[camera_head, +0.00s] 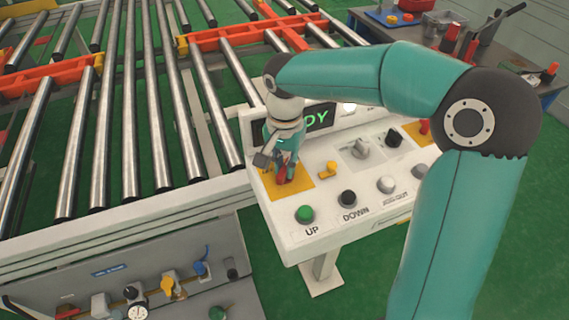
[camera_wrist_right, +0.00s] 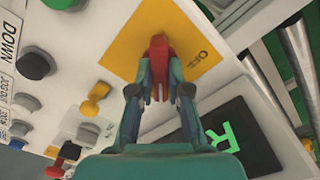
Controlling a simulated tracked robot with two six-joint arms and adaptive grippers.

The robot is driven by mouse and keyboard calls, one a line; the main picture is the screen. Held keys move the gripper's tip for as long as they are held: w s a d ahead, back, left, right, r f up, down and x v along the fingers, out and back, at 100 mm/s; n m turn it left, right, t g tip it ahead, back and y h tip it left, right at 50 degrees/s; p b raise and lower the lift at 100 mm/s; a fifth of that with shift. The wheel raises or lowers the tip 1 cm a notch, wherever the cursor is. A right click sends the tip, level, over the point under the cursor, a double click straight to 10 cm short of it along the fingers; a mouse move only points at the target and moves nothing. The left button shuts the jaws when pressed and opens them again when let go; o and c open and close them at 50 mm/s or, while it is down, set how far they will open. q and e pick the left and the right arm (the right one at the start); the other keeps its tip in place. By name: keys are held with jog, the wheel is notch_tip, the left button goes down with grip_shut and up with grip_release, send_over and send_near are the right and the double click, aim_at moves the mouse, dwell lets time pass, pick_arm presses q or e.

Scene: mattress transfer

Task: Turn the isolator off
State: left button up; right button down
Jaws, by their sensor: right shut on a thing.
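The isolator is a red handle on a yellow plate (camera_head: 302,184) at the left end of the white control panel. My right gripper (camera_head: 283,172) reaches down onto it from above. In the right wrist view the red isolator handle (camera_wrist_right: 158,60) sits between the fingertips of my right gripper (camera_wrist_right: 159,92), which is shut on it. Lettering that looks like "OFF" shows on the yellow plate (camera_wrist_right: 125,40) beside the handle. The handle's exact angle is partly hidden by the fingers. My left gripper is not in view.
The panel has a green UP button (camera_head: 304,214), a black DOWN button (camera_head: 348,198), a yellow switch (camera_head: 327,169) and other knobs. A display with green letters (camera_head: 319,118) stands behind. A roller conveyor (camera_head: 130,130) lies left. A tool bench (camera_head: 470,45) stands back right.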

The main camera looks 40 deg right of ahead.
jog(key=shift+n, duration=0.5)
jog(key=n, duration=0.3)
jog(key=shift+n+p, duration=0.3)
jog(key=shift+n, duration=0.1)
jog(key=n, duration=0.4)
jog(key=shift+r, duration=0.1)
jog(key=n+p, duration=0.1)
jog(key=n, duration=0.8)
jog(key=shift+w+p, duration=0.1)
jog(key=shift+p, duration=0.3)
jog(key=c, duration=1.1)
grip_release()
